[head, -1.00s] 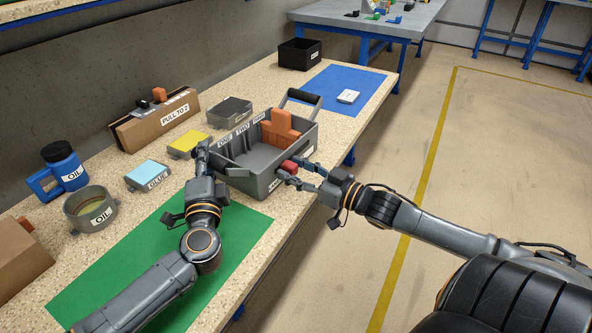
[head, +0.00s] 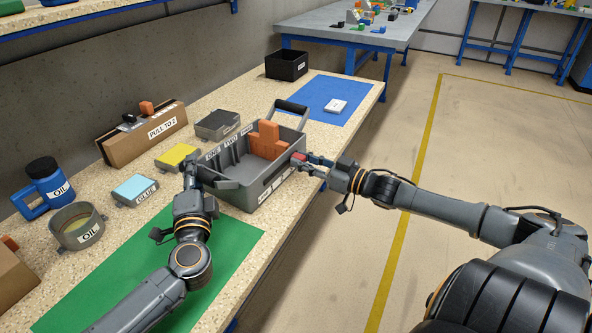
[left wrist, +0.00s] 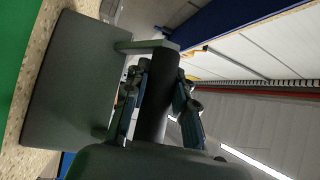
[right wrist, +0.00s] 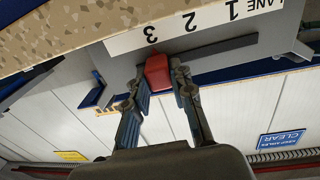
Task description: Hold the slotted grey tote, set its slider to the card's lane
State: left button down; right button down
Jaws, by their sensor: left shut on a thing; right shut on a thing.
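The slotted grey tote (head: 226,192) is at the table's front edge, with an orange stepped block (head: 266,141) inside and word labels along its back wall. My left gripper (head: 191,178) is shut on the tote's near end handle, a dark bar in the left wrist view (left wrist: 157,95). My right gripper (head: 305,160) is shut on the red slider (right wrist: 157,72) on the tote's front side. In the right wrist view the slider's tip is at the 3 on the lane strip (right wrist: 190,27). A brown box (head: 145,137) has a label apparently reading PULL TO 2.
A white tile (head: 336,105) lies on a blue mat (head: 318,92); its marks are too small to read. A green mat (head: 215,262) lies in front.

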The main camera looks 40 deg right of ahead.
pick_arm(q)
jog(key=shift+f, duration=0.25)
pick_arm(e)
jog(key=shift+d, duration=0.2)
jog(key=c, duration=1.1)
grip_release()
jog(key=shift+s, duration=0.1)
jog(key=shift+s+d+f, duration=0.1)
jog(key=shift+s, duration=0.35)
jog(key=v, duration=1.1)
